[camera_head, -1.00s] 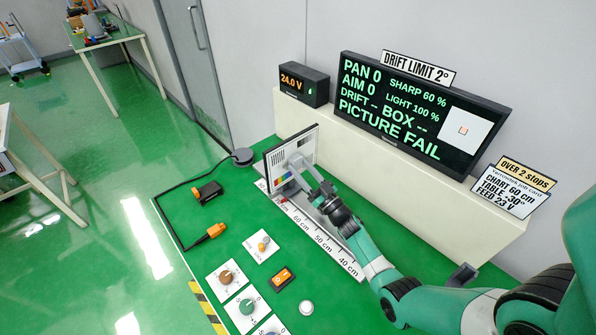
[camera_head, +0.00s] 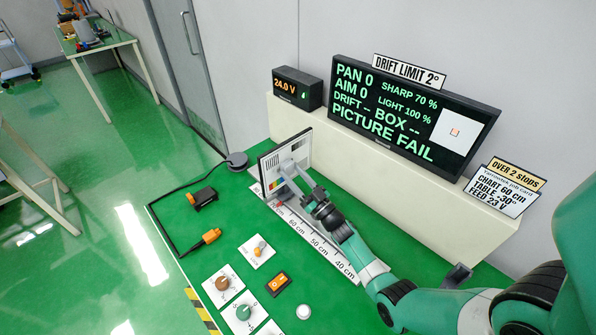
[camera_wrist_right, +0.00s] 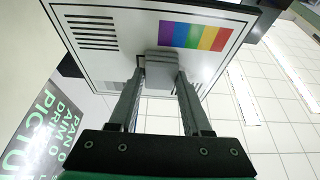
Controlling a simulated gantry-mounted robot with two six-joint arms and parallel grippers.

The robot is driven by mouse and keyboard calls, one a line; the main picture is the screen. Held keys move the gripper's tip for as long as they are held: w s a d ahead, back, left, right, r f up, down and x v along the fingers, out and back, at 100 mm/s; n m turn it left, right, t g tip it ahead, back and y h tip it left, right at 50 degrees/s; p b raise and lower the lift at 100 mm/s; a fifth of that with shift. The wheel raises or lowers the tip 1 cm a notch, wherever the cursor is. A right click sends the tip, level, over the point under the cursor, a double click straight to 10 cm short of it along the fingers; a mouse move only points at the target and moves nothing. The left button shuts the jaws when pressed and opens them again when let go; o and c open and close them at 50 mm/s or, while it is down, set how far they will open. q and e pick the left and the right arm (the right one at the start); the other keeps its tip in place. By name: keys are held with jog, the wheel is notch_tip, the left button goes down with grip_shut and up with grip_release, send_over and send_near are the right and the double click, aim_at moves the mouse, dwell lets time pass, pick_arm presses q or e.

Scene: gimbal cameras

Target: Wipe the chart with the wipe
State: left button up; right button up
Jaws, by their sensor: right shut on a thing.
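The chart (camera_head: 298,149) is an upright white board with a dark edge, at the far end of the ruled rail (camera_head: 318,240). In the right wrist view the chart (camera_wrist_right: 122,62) shows black bars and a rainbow colour strip. My right gripper (camera_head: 290,170) is in front of the chart's face. Its fingers (camera_wrist_right: 160,80) are shut on a small grey block, the wipe (camera_wrist_right: 161,66). My left gripper is not in view.
A monitor (camera_head: 385,152) on the cream ledge reads SHARP 70 %, LIGHT 100 %, PICTURE FAIL. A supply box (camera_head: 297,89) reads 24.0 V. Knobs (camera_head: 222,283), an orange switch (camera_head: 278,284) and a black cable with orange plug (camera_head: 211,236) lie on the green bench left of my arm.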

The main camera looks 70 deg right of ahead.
aim_at(293, 158)
jog(key=shift+w+a, duration=0.35)
jog(key=shift+a, duration=0.35)
jog(key=shift+w+a, duration=0.3)
jog(key=shift+a, duration=0.4)
jog(key=shift+w+a, duration=0.1)
jog(key=shift+w+a+b, duration=0.25)
jog(key=shift+w+a, duration=0.05)
jog(key=shift+a, duration=0.35)
jog(key=shift+w+a+b, duration=0.25)
jog(key=shift+w+a, duration=0.05)
jog(key=shift+a, duration=0.3)
jog(key=shift+r+p, duration=0.4)
jog(key=shift+p, duration=0.05)
jog(key=shift+s+d+p, duration=0.15)
jog(key=shift+s+d, duration=0.15)
jog(key=shift+d, duration=0.25)
jog(key=shift+s+d+p, duration=0.15)
jog(key=shift+s+d, duration=0.1)
jog(key=shift+d, duration=0.25)
jog(key=shift+s+d+f, duration=0.1)
jog(key=shift+s+d, duration=0.15)
jog(key=shift+d, duration=0.35)
jog(key=shift+s+d+r, duration=0.1)
jog(key=shift+s+d, duration=0.2)
jog(key=shift+d, duration=0.3)
jog(key=shift+s+d+f, duration=0.1)
jog(key=shift+s+d, duration=0.15)
jog(key=shift+d, duration=0.35)
